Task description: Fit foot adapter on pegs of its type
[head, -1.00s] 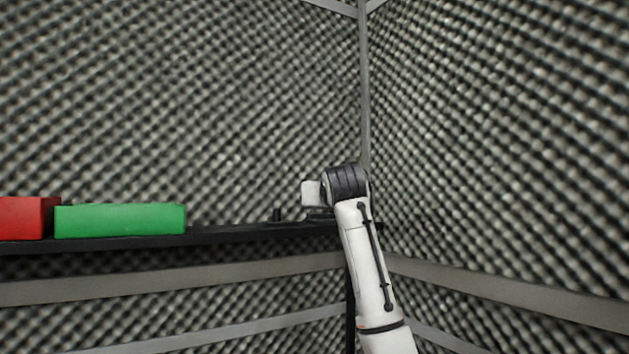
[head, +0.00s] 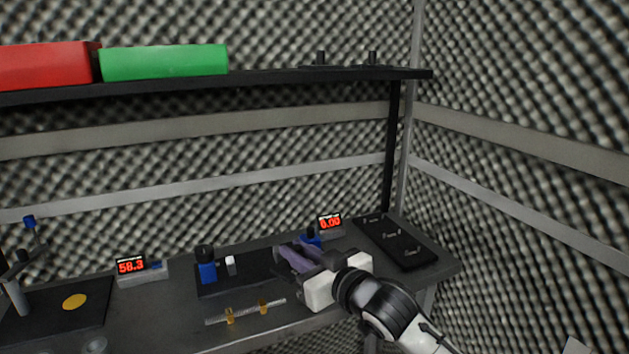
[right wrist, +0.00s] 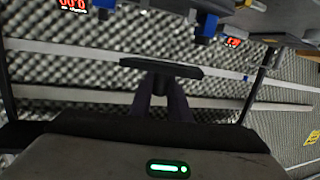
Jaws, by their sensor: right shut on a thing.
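My right gripper (head: 290,257) has purple fingers and is over the workbench in the head view. In the right wrist view, the fingers (right wrist: 161,100) are shut on a thin dark flat piece, probably the foot adapter (right wrist: 160,68), held crosswise at the fingertips. In the head view I cannot make this piece out against the gripper and dark bench. A black board (head: 408,255) with small pale marks lies at the bench's right end; I cannot tell whether these are pegs. My left gripper is not in view.
A shelf (head: 270,78) above the bench holds red (head: 45,66) and green (head: 165,62) boxes and two black upright stubs. The bench carries two red-digit displays (head: 130,266), blue-and-black devices (head: 207,265), a bar with brass clamps (head: 245,311) and a yellow disc (head: 75,301).

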